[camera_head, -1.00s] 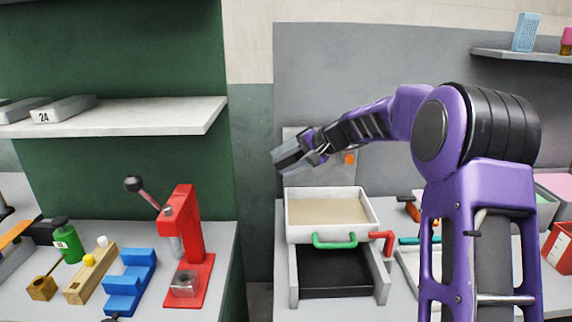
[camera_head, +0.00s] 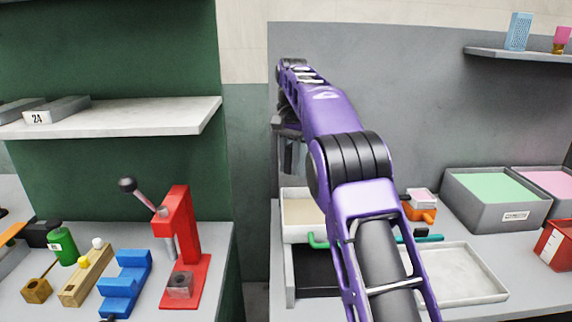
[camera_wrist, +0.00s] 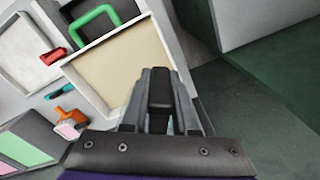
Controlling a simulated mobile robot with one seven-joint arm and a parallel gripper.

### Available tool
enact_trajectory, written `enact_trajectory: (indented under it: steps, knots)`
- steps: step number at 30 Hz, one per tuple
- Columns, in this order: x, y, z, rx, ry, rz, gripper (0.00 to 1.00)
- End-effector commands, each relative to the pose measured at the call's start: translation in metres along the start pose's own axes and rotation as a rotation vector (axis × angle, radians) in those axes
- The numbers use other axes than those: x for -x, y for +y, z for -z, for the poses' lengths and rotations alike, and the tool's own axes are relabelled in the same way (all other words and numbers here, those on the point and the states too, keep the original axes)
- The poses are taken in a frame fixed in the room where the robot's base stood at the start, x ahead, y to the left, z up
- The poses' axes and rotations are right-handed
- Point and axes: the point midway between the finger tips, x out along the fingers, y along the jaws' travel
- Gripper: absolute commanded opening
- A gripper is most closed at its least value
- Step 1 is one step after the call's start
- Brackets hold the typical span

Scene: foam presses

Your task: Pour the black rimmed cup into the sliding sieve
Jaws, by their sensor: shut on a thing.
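The sliding sieve (camera_head: 296,236), a pale tray with a beige bed and a green handle, sits on a grey frame over a dark lower bin. My arm hides its right side in the head view. My gripper (camera_head: 288,155) points downward above the sieve's back left area. In the wrist view my gripper (camera_wrist: 160,95) is shut on a dark piece, which I take as the black rimmed cup (camera_wrist: 160,85). Its rim and contents cannot be made out.
A pale shallow tray (camera_head: 465,290) lies right of the sieve. Behind it are an orange-handled piece (camera_head: 420,213) and grey bins with green (camera_head: 455,215) and pink fill. A red press (camera_head: 180,235) stands on the left bench, past a gap. A wall shelf (camera_head: 130,120) juts out at left.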

Motion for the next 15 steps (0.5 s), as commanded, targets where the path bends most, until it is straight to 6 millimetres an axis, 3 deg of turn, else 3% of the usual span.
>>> enact_trajectory:
  steps: [15]
  knots:
    - [0.002, 0.0019, -0.0006, 0.0, 0.0, -0.043, 0.0]
